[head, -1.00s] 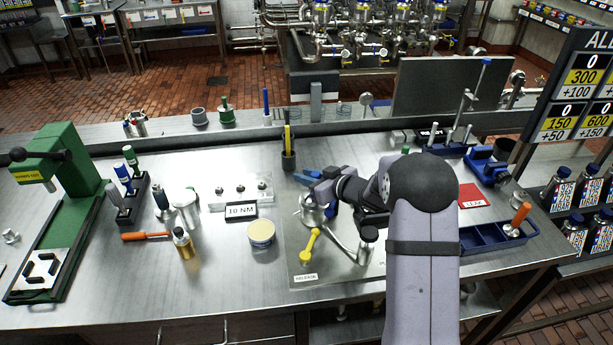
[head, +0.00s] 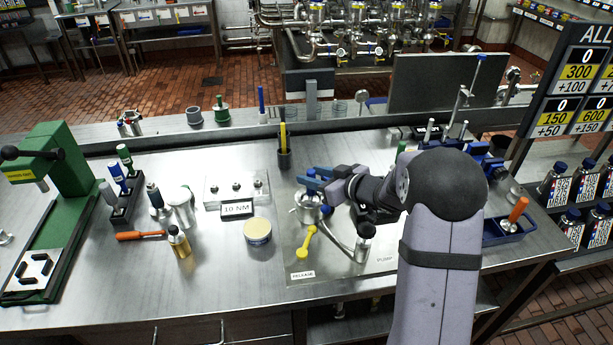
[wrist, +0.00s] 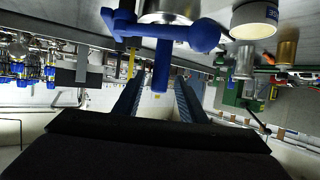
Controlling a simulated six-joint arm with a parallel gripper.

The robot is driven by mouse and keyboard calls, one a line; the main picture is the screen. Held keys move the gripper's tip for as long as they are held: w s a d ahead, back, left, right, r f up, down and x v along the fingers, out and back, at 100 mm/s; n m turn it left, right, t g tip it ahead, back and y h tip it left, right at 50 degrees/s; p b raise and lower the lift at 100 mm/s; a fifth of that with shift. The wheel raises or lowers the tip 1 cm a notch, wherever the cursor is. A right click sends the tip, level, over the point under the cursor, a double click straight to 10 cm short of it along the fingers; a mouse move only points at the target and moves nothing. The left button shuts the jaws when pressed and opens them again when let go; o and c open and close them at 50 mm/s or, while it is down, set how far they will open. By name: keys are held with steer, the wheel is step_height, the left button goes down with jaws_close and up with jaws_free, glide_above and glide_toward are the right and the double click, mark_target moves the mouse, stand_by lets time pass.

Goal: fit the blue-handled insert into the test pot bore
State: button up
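The metal test pot (head: 308,212) stands on the steel plate left of my gripper. A dark blue handle (head: 326,210) shows at its right side, partly hidden by my arm. In the wrist view a blue T-shaped handle (wrist: 162,70) has its stem between my fingers and its crossbar against a metal cylinder (wrist: 170,10). I cannot tell whether this is the insert or how it sits in the bore. My gripper (head: 308,178) reaches left just above the pot. In the wrist view my gripper (wrist: 160,90) is open, with gaps on both sides of the stem.
A yellow release lever (head: 307,243) and a metal bottle (head: 364,243) stand close in front. A cup with a yellow tool (head: 284,158) is behind. A round tin (head: 257,231), a 10 NM block (head: 237,209) and a tool rack (head: 122,208) are left. A blue tray (head: 500,232) is right.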

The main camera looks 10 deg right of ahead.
steer(key=shift+v, duration=1.2)
